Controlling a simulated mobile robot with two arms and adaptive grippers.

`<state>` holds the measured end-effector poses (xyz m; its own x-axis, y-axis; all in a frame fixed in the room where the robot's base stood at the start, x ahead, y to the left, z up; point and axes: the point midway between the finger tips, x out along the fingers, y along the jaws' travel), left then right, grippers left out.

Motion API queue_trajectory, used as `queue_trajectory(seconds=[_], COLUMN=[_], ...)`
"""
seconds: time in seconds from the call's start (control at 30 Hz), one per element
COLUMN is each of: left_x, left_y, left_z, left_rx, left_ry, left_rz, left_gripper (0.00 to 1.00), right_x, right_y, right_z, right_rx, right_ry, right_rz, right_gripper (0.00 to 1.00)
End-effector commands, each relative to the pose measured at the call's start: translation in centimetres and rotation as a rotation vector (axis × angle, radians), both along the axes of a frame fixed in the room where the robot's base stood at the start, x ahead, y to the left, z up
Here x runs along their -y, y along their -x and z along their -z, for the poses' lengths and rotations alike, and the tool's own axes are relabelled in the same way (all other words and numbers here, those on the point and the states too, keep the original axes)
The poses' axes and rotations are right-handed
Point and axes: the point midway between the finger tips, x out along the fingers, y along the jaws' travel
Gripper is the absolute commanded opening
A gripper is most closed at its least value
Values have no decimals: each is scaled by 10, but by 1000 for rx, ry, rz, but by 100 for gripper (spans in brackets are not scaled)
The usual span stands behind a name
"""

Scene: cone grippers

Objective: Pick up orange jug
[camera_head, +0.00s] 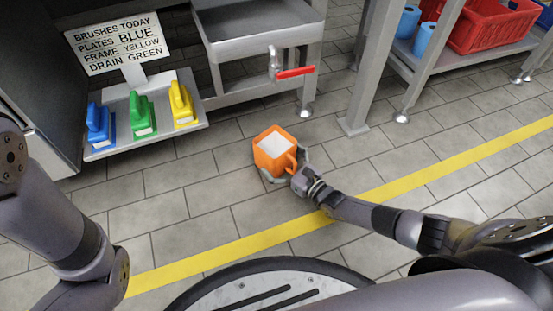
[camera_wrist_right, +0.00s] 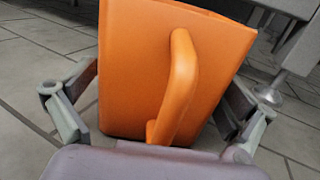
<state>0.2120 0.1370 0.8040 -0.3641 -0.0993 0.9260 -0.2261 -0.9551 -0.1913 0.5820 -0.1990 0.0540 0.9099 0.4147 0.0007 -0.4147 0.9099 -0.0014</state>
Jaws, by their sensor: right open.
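The orange jug (camera_head: 268,158) shows near the middle of the head view, with a squared body, a white top face and a handle toward my right arm. It fills the middle of the right wrist view (camera_wrist_right: 130,70), handle (camera_wrist_right: 181,85) facing the camera. My right gripper (camera_head: 282,168) is open, with one finger on each side of the jug. In the wrist view, whether the fingers touch its sides is unclear.
A sign (camera_head: 117,43) stands above a tray (camera_head: 190,138) holding blue (camera_head: 99,127), green (camera_head: 141,115) and yellow (camera_head: 181,104) brushes. A steel sink (camera_head: 250,40) with a red-handled tap stands behind. A red crate (camera_head: 490,25) sits on a shelf at right. Tiled floor around is clear.

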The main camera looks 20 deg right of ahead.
Motion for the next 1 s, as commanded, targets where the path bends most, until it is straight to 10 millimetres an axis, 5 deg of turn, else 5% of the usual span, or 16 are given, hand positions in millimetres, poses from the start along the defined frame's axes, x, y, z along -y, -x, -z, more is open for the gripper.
queue_trajectory(seconds=[0.2,1.0], left_x=[0,0], left_y=[0,-1], left_z=[-1,0], left_rx=[-1,-2], left_ry=[0,0], left_rz=[0,-1], left_gripper=[40,40], right_x=[0,0], right_y=[0,0], right_z=[-1,-1], right_rx=[-1,0], right_ry=[0,-1], right_rz=[0,1], right_gripper=[99,47])
